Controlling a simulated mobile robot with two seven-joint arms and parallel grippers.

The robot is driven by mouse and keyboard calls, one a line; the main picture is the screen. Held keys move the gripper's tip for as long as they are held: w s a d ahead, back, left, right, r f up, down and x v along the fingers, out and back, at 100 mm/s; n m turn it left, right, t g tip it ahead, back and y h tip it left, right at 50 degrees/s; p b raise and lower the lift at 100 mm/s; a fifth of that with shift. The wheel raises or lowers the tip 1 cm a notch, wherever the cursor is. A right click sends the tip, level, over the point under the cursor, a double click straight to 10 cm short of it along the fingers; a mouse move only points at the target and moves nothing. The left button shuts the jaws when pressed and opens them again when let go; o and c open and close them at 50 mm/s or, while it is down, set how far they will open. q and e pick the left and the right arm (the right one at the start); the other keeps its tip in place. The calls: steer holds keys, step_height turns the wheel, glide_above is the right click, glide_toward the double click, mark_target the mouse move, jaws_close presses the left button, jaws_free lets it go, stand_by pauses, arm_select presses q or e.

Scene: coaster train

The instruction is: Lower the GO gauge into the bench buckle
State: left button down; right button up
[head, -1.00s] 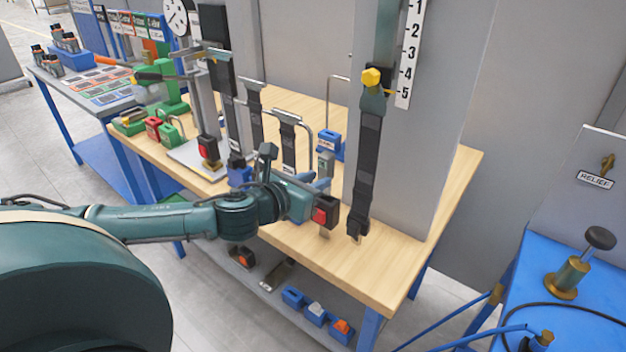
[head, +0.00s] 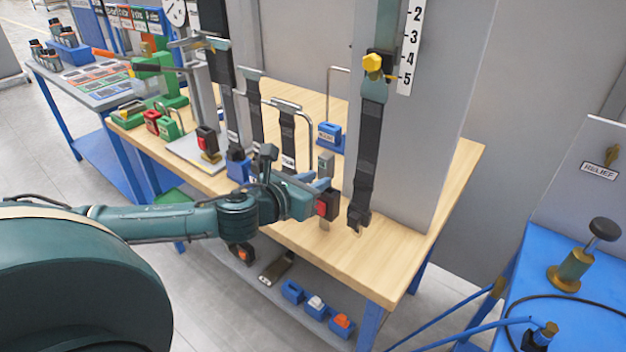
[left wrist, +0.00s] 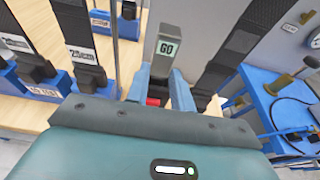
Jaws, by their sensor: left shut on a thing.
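The GO gauge (left wrist: 167,48) is a grey-green block with a GO label, upright in the left wrist view. Its top also shows in the head view (head: 326,161). My left gripper (head: 322,184) is shut on it; the two blue fingers (left wrist: 161,86) flank the gauge. The bench buckle (head: 328,204), black with a red button, stands on a grey post just below the fingers. A bit of its red shows between the fingers in the left wrist view (left wrist: 152,102). The gauge's lower end is hidden, so I cannot tell whether it has entered the buckle. My right gripper is out of view.
A dark strap (head: 367,150) hangs close right of the buckle, before a grey column (head: 420,170). Another red-and-black buckle (head: 207,138) stands farther left. Hanging straps (head: 287,135) and a blue block (head: 330,135) are behind. The bench's front right (head: 375,265) is clear.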

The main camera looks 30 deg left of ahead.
arm_select(q)
steer(key=shift+f+b, duration=0.4)
steer(key=shift+f, duration=0.25)
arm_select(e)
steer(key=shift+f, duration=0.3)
arm_select(q)
steer(key=c, duration=1.2)
jaws_free()
steer(key=shift+o, duration=0.4)
steer(key=shift+f, duration=0.1)
steer(key=p+v, duration=0.2)
steer(key=v, duration=1.1)
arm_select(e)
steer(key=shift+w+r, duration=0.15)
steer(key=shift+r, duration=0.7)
